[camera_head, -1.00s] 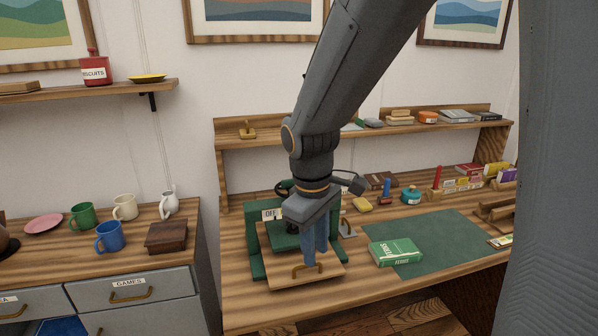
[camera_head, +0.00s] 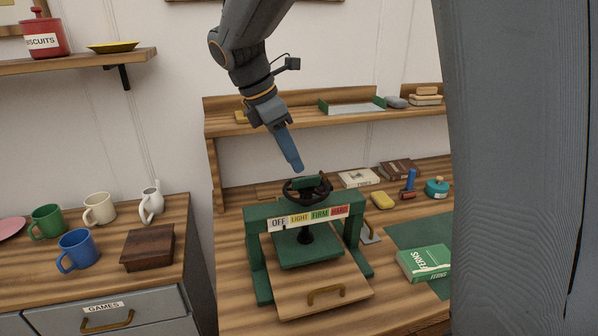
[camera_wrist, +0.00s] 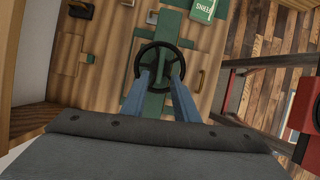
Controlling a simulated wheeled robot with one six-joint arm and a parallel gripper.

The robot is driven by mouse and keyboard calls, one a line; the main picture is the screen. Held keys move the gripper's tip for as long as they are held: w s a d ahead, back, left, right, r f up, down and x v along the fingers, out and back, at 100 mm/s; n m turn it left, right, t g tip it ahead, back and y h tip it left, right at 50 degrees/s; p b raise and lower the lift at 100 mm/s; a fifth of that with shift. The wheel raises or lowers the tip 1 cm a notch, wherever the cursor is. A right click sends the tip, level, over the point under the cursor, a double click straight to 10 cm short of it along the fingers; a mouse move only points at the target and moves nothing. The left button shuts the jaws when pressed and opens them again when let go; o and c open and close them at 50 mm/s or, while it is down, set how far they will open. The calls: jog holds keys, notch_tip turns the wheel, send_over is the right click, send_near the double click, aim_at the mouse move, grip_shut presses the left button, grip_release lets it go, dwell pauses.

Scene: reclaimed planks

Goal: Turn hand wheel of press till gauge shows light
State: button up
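The green press (camera_head: 258,262) stands on the plank bench. Its black hand wheel (camera_head: 290,196) is on top, and a gauge strip (camera_head: 308,217) on the front reads OFF, LIGHT, FIRM, HARD. I cannot make out a pointer on it. A green plate (camera_head: 310,252) hangs on the screw above a wooden board with a handle (camera_head: 325,295). My gripper (camera_head: 298,168) points down just above the wheel. In the wrist view its two blue fingers (camera_wrist: 160,76) are apart, with the wheel (camera_wrist: 137,60) beyond their tips. Contact cannot be told.
A green FERNS book (camera_head: 424,262) lies right of the press on a green mat. A yellow block (camera_head: 382,200) and a teal pot (camera_head: 437,187) are behind. A raised shelf (camera_head: 300,128) runs along the back. Mugs and a wooden box (camera_head: 149,248) stand on the left cabinet.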

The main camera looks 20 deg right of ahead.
aim_at(305, 178)
jog(key=x, duration=0.6)
jog(key=shift+d+r+p, duration=0.1)
jog(key=shift+d+p, duration=0.2)
jog(key=shift+p, duration=0.05)
jog(key=shift+c, duration=0.4)
